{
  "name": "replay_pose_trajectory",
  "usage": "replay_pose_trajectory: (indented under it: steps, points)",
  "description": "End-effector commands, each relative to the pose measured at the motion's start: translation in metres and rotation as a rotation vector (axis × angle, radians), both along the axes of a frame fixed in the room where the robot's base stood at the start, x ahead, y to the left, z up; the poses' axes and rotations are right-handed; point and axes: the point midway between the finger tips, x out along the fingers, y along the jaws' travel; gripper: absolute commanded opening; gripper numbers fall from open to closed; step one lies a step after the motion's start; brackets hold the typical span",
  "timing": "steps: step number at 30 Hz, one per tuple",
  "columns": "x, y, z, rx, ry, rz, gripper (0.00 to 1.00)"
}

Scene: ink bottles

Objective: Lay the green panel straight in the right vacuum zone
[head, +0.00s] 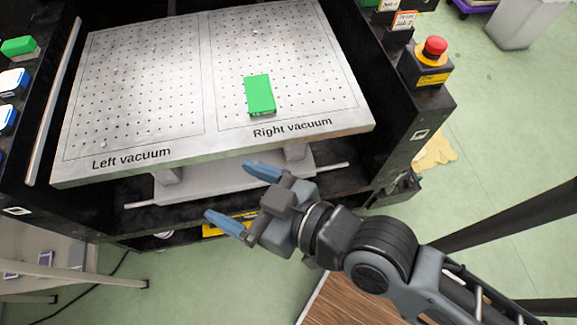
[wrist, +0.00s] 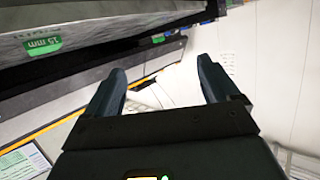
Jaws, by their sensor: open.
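The green panel (head: 259,95) lies on the perforated plate inside the right vacuum zone (head: 300,60), near its front left part above the "Right vacuum" label. It looks slightly turned against the zone's outline. Its far end points up in the head view. My gripper (head: 234,192) is open and empty, in front of the plate's front edge and apart from the panel. Its two blue fingers are spread, and they also show in the wrist view (wrist: 162,85).
The left vacuum zone (head: 135,85) is bare. Dark walls frame the plate at its sides. A red emergency button (head: 434,48) stands on the right housing. A wooden surface (head: 345,300) lies below my arm.

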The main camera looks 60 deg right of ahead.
Motion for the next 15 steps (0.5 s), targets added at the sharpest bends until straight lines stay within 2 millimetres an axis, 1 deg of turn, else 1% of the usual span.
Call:
replay_pose_trajectory:
  steps: [1, 2, 3, 5, 6, 9, 10, 12, 15]
  points:
    - [-0.027, -0.008, -0.004, 0.001, 0.017, -0.025, 0.88]
    - [-0.04, -0.014, -0.004, 0.0, 0.019, -0.04, 0.88]
    - [-0.057, -0.023, -0.004, -0.002, 0.021, -0.058, 0.88]
    - [-0.082, -0.036, 0.0, -0.011, 0.018, -0.077, 0.88]
    - [-0.097, -0.044, 0.003, -0.018, 0.015, -0.084, 0.88]
    - [-0.128, -0.062, 0.015, -0.037, 0.001, -0.085, 0.88]
    - [-0.135, -0.066, 0.018, -0.042, -0.005, -0.081, 0.88]
    - [-0.149, -0.074, 0.027, -0.053, -0.015, -0.071, 0.88]
    - [-0.161, -0.081, 0.035, -0.06, -0.026, -0.058, 0.88]
